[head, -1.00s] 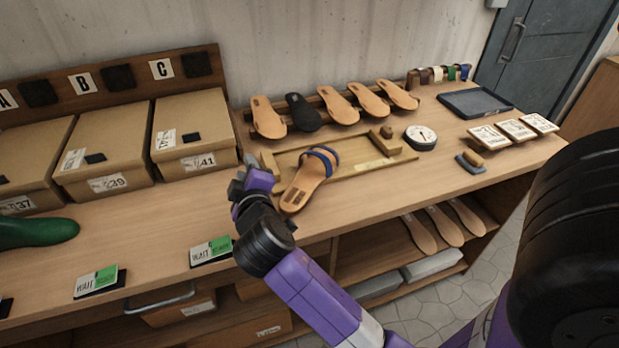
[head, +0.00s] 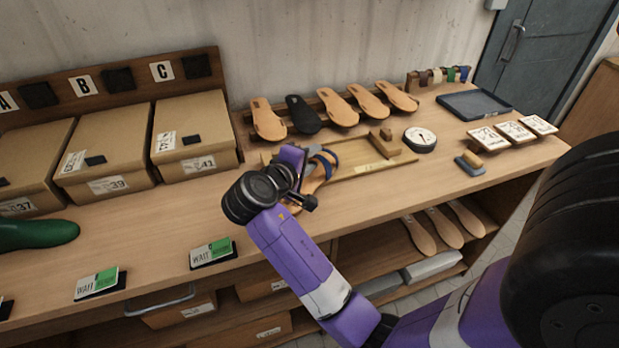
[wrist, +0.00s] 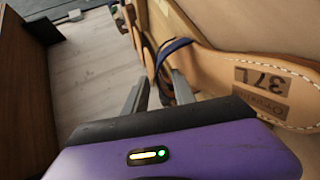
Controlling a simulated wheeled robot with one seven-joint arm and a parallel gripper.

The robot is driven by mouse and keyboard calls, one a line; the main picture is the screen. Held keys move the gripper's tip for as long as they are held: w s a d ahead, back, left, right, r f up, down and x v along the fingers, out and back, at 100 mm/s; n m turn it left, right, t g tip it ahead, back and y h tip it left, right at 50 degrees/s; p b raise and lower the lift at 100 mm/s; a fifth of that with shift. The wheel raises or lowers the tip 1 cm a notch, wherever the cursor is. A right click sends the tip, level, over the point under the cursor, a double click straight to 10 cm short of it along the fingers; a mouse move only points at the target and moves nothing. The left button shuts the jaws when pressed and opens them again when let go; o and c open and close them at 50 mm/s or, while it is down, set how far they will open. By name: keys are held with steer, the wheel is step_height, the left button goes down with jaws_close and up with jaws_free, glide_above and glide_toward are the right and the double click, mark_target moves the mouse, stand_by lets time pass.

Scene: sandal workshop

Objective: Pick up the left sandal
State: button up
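The left sandal (head: 325,165), tan with a dark blue strap, lies on the wooden jig board on the bench. In the wrist view its tan insole (wrist: 225,72) carries a stamp reading 37L, and its blue strap (wrist: 176,46) lies just beyond the fingers. My gripper (head: 308,168) is at the sandal's left side in the head view and hides part of it. In the wrist view my gripper (wrist: 160,88) has its two fingers apart, with the strap side of the sandal near their tips. I cannot tell whether they touch it.
The jig board (head: 372,166) has a wooden block (head: 392,147) at its right. Several insoles stand on a rack (head: 320,104) behind it. Shoe boxes (head: 193,130) stand to the left, a round dial (head: 420,139) to the right.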

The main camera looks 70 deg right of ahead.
mark_target(318, 169)
steer(key=shift+x, duration=2)
jaws_close()
steer(key=shift+r, duration=0.1)
